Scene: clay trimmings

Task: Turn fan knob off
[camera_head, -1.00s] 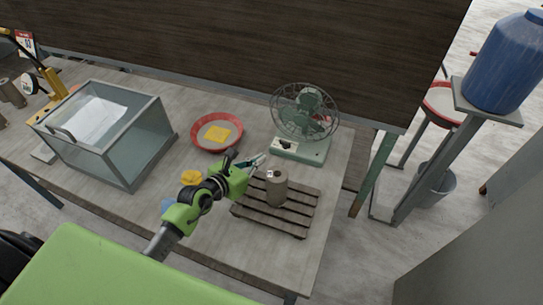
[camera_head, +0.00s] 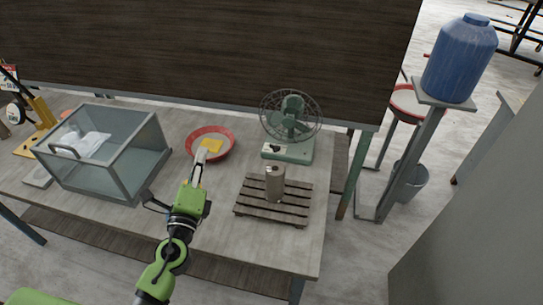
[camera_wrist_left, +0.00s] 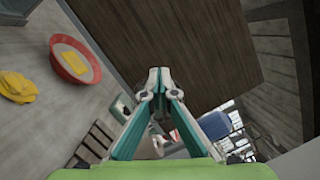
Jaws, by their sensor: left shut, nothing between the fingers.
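The green fan (camera_head: 291,118) stands at the back right of the table, with its round wire cage above a pale green base (camera_head: 290,153). My right gripper is not in view.
A red bowl (camera_head: 229,151) with a yellow piece (camera_head: 212,146) sits left of the fan. A wooden slatted rack (camera_head: 247,209) carrying a clay cylinder (camera_head: 275,183) lies before the fan. A glass box (camera_head: 118,178) stands at left. A dark panel (camera_head: 200,50) rises behind.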

